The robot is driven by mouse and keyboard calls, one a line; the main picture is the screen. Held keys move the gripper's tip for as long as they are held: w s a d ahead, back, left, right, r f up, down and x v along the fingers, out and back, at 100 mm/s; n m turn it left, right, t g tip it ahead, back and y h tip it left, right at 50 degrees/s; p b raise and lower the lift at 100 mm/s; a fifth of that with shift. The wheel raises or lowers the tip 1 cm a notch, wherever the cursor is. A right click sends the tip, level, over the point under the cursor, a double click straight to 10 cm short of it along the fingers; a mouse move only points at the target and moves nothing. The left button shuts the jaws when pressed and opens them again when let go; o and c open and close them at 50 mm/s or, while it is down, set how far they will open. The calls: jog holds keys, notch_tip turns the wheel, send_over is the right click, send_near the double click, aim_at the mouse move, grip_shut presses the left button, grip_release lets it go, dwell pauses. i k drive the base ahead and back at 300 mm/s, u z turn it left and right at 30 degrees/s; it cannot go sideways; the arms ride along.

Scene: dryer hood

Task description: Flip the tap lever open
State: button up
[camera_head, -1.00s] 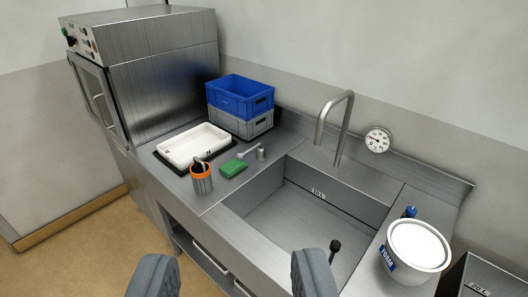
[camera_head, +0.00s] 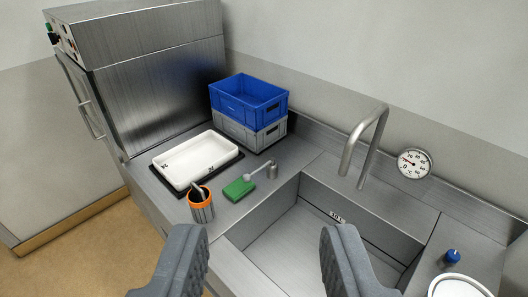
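A small metal post with a lever arm (camera_head: 259,168) stands on the counter left of the sink; it looks like the tap lever. Its arm points left and ends in a pale knob (camera_head: 246,174) above a green block. The bent steel tap spout (camera_head: 366,143) rises behind the sink (camera_head: 300,245). My gripper (camera_head: 264,245) is open and empty, its two grey fingers wide apart at the bottom of the view. It is apart from the lever, on the near side of it.
The green block (camera_head: 238,190) and an orange-rimmed cup (camera_head: 202,207) stand near the lever. A white tray (camera_head: 190,169), stacked blue (camera_head: 248,104) and grey (camera_head: 235,133) crates are behind. A gauge (camera_head: 414,164), blue knob (camera_head: 453,257) and white tub (camera_head: 460,287) are at right.

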aim_at(246, 177)
jog(key=i, duration=0.3)
jog(key=u, duration=0.05)
jog(key=k, duration=1.3)
jog(key=u, duration=0.35)
jog(key=i, duration=0.7)
jog(key=u, duration=0.3)
jog(key=i, duration=1.6)
jog(key=z, duration=0.65)
